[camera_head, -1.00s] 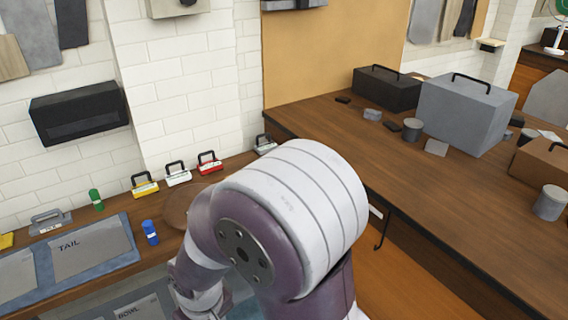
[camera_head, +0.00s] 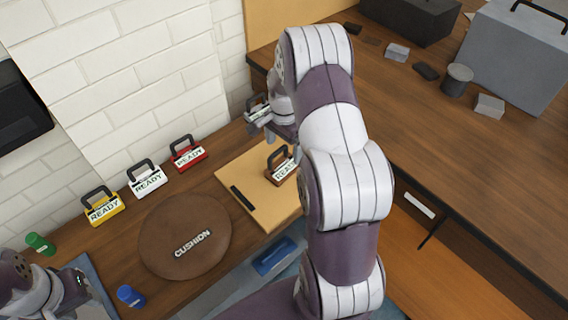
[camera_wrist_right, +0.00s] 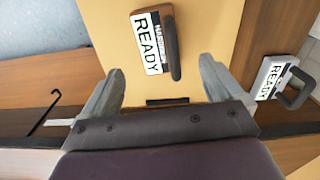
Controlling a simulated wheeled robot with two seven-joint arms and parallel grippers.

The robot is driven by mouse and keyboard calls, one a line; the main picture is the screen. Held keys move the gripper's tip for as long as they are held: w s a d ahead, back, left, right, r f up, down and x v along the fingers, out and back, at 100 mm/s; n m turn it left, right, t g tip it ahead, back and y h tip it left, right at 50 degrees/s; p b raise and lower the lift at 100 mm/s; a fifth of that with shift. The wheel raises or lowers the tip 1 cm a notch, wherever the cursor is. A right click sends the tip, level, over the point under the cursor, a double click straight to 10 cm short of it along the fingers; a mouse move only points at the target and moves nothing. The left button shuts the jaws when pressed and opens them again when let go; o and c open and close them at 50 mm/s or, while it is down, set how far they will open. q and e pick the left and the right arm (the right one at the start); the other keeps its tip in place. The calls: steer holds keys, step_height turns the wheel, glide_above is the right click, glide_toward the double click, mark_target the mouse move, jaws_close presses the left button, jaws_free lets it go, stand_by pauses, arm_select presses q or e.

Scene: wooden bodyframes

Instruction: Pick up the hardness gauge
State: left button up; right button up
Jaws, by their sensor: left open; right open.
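A brown-handled gauge (camera_head: 281,164) with a white READY label stands on a light wooden board (camera_head: 225,178). It also shows in the right wrist view (camera_wrist_right: 153,42), where smaller lettering beside READY looks like the hardness name but is hard to read. My right gripper (camera_wrist_right: 161,68) is open and empty above the board, with the gauge ahead of its fingertips and apart from them. In the head view my right gripper (camera_head: 268,128) is partly hidden by its own arm. My left gripper (camera_head: 78,284) is at the lower left, away from the gauge; its fingers are hardly visible.
Yellow (camera_head: 103,207), white (camera_head: 146,180) and red (camera_head: 188,154) READY gauges stand along the wall. A grey-handled one (camera_wrist_right: 275,79) is right of the board. A round brown cushion (camera_head: 185,236) and a blue bottle (camera_head: 131,296) lie nearer. Grey boxes stand on the right bench.

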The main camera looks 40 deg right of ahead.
mark_target(283, 165)
steer(key=shift+s+a+f, duration=0.1)
steer(key=shift+a+f, duration=0.1)
steer(key=shift+f, duration=0.9)
step_height(283, 165, down, 6)
steer(key=shift+s+r+p, duration=0.1)
steer(key=shift+r+p, duration=0.1)
steer(key=shift+p, duration=0.45)
steer(key=shift+a+r, duration=0.1)
steer(key=c, duration=1.3)
